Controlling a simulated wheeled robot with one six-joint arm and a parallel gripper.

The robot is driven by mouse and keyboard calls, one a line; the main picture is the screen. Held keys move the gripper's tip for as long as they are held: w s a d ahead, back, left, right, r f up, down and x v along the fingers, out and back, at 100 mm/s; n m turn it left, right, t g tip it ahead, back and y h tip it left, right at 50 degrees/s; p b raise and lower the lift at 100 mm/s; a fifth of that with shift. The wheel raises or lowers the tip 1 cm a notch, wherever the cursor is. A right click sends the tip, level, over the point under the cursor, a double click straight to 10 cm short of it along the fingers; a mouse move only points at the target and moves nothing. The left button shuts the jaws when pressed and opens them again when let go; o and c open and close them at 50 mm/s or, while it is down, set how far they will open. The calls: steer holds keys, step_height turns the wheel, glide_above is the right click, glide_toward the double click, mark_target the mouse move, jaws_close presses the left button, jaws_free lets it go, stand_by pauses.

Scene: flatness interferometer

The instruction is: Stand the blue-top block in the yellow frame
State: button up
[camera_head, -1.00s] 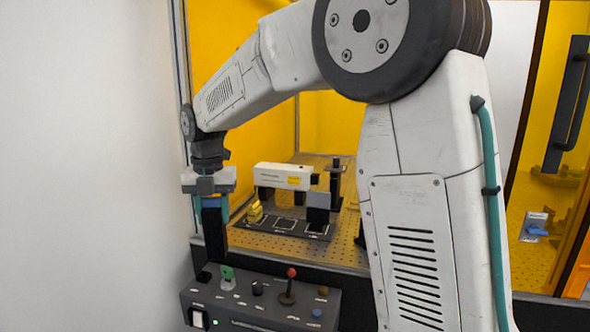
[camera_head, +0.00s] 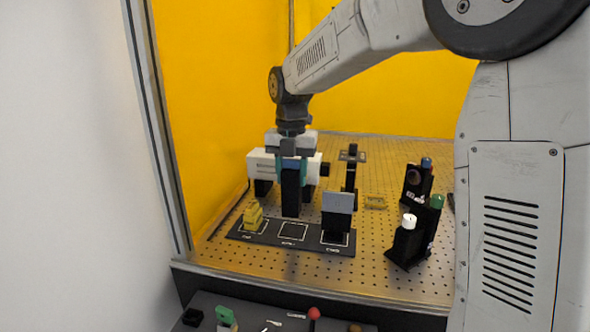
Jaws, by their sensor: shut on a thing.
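My gripper (camera_head: 291,160) is shut on a tall black block (camera_head: 291,192) with a blue band at its top, between teal fingers. The block hangs upright in front of the white instrument body and behind or above the dark base plate; its exact height above the surface I cannot tell.
The dark base plate (camera_head: 265,238) carries a yellow stepped piece (camera_head: 253,216) and a grey-faced block (camera_head: 337,213). Black pieces with blue, green and white tops (camera_head: 408,241) stand right of the frame. A white instrument (camera_head: 262,163) and black post (camera_head: 351,180) stand behind.

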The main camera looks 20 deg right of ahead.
mark_target(293, 193)
steer(key=shift+d+f, duration=0.2)
steer(key=shift+f, duration=2.1)
steer(key=shift+f, duration=0.4)
steer(key=o, duration=1.3)
steer(key=shift+c, duration=0.2)
steer(key=shift+r, duration=3.5)
